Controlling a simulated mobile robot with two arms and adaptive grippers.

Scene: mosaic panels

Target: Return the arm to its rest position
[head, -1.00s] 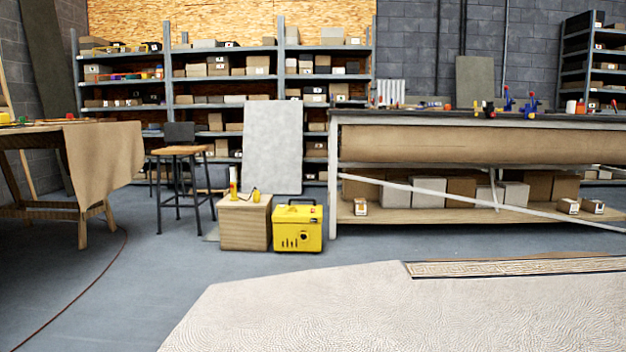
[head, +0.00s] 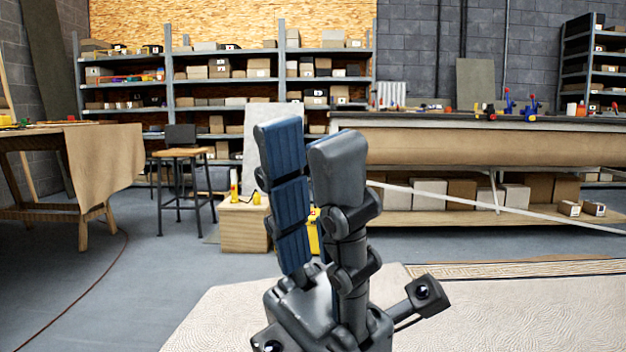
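My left gripper (head: 307,136) stands in the lower middle of the head view with its fingers pointing up. One finger shows its blue ribbed pad, and the other, nearer one shows its dark grey back. The fingers stand apart with nothing between them, so it looks open and empty. It is in front of the yellow case (head: 314,234) and the grey slab (head: 251,150), hiding much of both. My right gripper is not in view.
A long workbench (head: 430,122) with tools stands behind at right. A cloth-draped table (head: 103,165) and a stool (head: 181,153) are at left. A wooden box (head: 243,230) stands on the floor. A pale patterned panel (head: 520,310) fills the lower right.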

